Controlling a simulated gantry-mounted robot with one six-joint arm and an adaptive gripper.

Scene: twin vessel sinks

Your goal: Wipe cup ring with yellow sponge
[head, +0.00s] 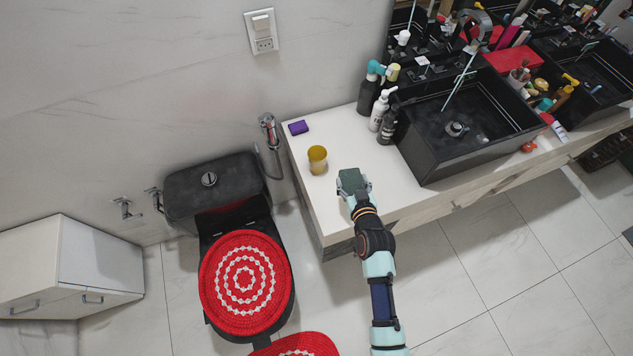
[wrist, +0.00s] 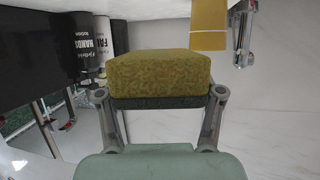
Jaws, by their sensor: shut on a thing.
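My gripper (head: 353,186) is shut on the yellow sponge (wrist: 160,72), at the front of the white counter. In the wrist view the sponge fills the space between my two fingers (wrist: 160,100), its yellow body above a dark scouring layer. In the head view the sponge (head: 351,179) shows only its dark green face. I cannot tell whether it touches the counter. A yellow cup (head: 317,159) stands on the counter to the left of my gripper; it also shows in the wrist view (wrist: 209,27). I cannot make out a cup ring.
A purple block (head: 298,127) lies on the counter (head: 333,133) at the back left. Several bottles (head: 380,108) stand behind my gripper, beside the black vessel sink (head: 437,155) on the right. The toilet (head: 210,185) is left of the counter. The counter between cup and bottles is clear.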

